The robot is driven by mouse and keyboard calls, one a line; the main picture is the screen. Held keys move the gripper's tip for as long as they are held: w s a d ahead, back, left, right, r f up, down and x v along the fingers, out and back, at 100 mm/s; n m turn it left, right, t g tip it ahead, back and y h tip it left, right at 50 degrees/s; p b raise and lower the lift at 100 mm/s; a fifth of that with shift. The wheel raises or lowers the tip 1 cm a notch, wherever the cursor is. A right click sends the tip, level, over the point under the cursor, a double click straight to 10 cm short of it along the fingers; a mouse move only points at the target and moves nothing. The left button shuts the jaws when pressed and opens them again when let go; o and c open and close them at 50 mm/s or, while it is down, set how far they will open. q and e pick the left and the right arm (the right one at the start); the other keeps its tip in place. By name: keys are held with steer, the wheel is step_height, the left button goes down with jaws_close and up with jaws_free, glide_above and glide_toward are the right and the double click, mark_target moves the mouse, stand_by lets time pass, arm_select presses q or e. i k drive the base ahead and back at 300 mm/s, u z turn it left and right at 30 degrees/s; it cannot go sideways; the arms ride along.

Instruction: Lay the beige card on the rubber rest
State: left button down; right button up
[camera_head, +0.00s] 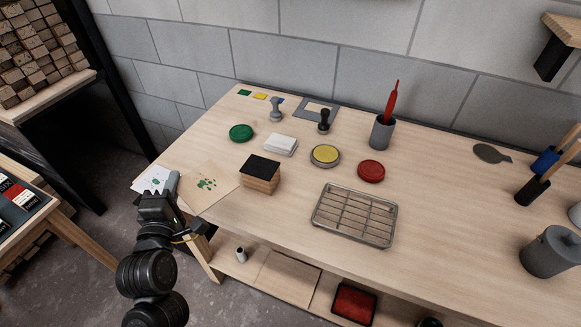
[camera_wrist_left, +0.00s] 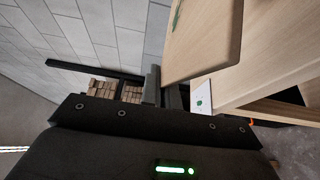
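The beige card (camera_head: 212,181), with green blotches printed on it, is at the left end of the workbench. It looks raised slightly off the wood and shows large in the left wrist view (camera_wrist_left: 205,42). My left gripper (camera_head: 173,184) is at its left edge, with the fingers (camera_wrist_left: 162,88) close together and appearing shut on that edge; the contact is partly hidden. The rubber rest, a black pad (camera_head: 260,166) on a stack of wooden pieces, stands to the right of the card, its top bare. My right gripper is out of view.
A white card with a green print (camera_head: 150,179) lies left of my gripper. A green pad (camera_head: 241,132), white stack (camera_head: 280,145), yellow tin (camera_head: 325,155) and red pad (camera_head: 371,171) stand farther back. A wire rack (camera_head: 355,214) lies to the right of the rest.

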mark_target(257, 169)
steer(key=z, duration=1.35)
steer(key=k, duration=1.25)
steer(key=z, duration=0.2)
